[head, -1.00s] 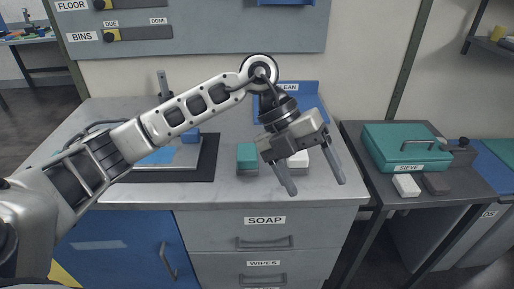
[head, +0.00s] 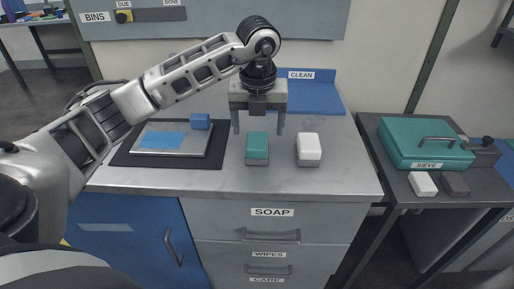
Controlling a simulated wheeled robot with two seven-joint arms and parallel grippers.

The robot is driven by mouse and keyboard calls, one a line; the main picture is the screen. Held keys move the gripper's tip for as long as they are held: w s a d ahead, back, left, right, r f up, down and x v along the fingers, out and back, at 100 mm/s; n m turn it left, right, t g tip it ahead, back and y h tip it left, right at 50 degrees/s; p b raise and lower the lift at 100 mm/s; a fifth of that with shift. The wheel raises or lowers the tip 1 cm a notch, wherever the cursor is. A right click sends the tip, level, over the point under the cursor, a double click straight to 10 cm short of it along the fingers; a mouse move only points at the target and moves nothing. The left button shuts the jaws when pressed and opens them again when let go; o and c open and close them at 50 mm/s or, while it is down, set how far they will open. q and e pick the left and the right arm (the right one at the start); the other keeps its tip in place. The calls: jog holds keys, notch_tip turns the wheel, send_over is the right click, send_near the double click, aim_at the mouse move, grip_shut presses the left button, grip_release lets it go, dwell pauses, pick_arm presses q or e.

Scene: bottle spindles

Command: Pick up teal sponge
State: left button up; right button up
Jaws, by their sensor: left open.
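The teal sponge (head: 257,147) has a teal top and a grey lower part. It stands on the grey counter, left of a white sponge (head: 309,147). My left gripper (head: 258,132) is open and points down. Its two fingers are spread to either side of the teal sponge in the picture, at and just behind its far end. I cannot tell how high the fingertips are above the counter. My right gripper is not in view.
A tray (head: 140,151) with a blue block (head: 200,121) lies on a black mat to the left. A blue CLEAN mat (head: 318,97) lies behind. A teal SIEVE box (head: 400,146) stands on the right table, with a white block and a dark block in front.

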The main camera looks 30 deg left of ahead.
aim_at(257, 140)
pick_arm(q)
jog(key=shift+w+a+f+p, duration=0.1)
jog(key=shift+f+p, duration=0.1)
jog(key=shift+f, duration=1.2)
jog(key=shift+a+f+p, duration=0.1)
jog(key=shift+f+p, duration=0.1)
jog(key=shift+f, duration=1.15)
jog(key=c, duration=1.1)
